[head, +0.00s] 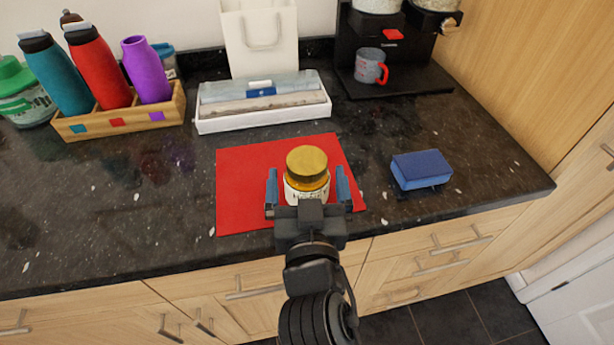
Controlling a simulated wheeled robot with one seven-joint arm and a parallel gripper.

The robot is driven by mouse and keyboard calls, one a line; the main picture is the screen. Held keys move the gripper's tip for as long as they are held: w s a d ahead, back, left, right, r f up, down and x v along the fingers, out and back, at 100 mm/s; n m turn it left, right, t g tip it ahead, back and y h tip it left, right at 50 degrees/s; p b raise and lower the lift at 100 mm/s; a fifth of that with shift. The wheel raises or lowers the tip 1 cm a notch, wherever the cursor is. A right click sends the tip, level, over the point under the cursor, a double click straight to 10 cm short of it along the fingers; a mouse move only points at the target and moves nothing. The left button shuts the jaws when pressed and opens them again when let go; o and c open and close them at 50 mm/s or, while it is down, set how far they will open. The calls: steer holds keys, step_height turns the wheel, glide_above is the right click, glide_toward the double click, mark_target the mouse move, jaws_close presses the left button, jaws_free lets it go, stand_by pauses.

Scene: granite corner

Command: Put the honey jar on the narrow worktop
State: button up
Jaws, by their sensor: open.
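The honey jar (306,168) has a gold lid and a pale label. It stands upright on a red mat (243,180) on the dark speckled worktop (130,215). My gripper (308,188) is open, with one blue-grey finger on each side of the jar. A gap shows between each finger and the jar. The lower part of the jar is partly hidden by the gripper body. I cannot tell which part of the counter is called the narrow worktop.
A blue sponge (421,169) lies to the right on a dark holder. A wooden box (125,118) with bottles, a white tray (262,119), a paper bag (261,45) and a coffee machine (395,82) with a mug (370,66) stand behind. The front left worktop is clear.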

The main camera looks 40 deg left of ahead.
mark_target(312, 164)
steer(key=shift+w+a, duration=0.2)
steer(key=shift+c, duration=0.3)
steer(key=shift+r, duration=0.1)
steer(key=c, duration=1.5)
steer(key=shift+o, duration=0.2)
steer(key=shift+r, duration=0.55)
steer(key=r, duration=0.2)
steer(key=d+r, duration=0.1)
steer(key=shift+r, duration=0.35)
steer(key=d+r, duration=0.6)
steer(key=d, duration=0.5)
steer(key=shift+s, duration=0.25)
